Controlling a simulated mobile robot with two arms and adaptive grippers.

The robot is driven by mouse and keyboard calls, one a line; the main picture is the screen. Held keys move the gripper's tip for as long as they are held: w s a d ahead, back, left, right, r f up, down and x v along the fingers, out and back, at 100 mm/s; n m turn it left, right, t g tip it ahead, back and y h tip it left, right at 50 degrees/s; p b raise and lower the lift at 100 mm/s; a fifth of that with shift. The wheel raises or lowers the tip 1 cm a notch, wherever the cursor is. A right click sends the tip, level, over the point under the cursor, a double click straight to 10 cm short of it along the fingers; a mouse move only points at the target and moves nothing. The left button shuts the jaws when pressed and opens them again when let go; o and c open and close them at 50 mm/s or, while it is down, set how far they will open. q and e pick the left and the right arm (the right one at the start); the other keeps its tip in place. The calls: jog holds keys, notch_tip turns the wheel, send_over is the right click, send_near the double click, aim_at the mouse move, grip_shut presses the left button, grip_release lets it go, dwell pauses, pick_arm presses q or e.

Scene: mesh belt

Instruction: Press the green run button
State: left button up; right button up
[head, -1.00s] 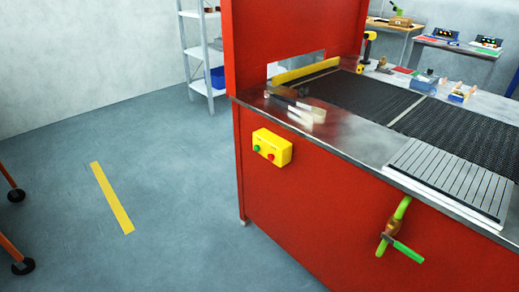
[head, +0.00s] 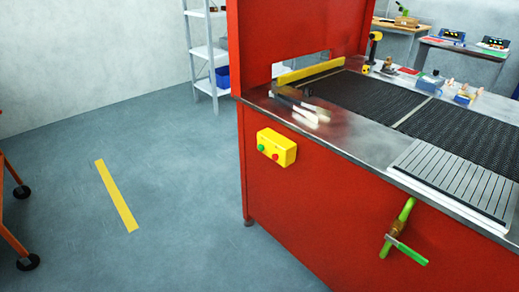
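The green run button (head: 262,147) is a small round button on the left of a yellow control box (head: 283,149). A red button (head: 275,156) sits to its right on the same box. The box is fixed to the red side panel of the belt machine (head: 300,205), below the metal edge. Nothing covers the buttons. Neither of my grippers shows in the head view.
A black mesh belt (head: 380,102) runs along the machine top, with a ribbed grey plate (head: 455,178) near its edge. A green-handled lever (head: 405,250) sticks out of the front panel. Grey floor (head: 180,190) is clear left of the machine; orange-legged equipment (head: 12,238) stands at far left.

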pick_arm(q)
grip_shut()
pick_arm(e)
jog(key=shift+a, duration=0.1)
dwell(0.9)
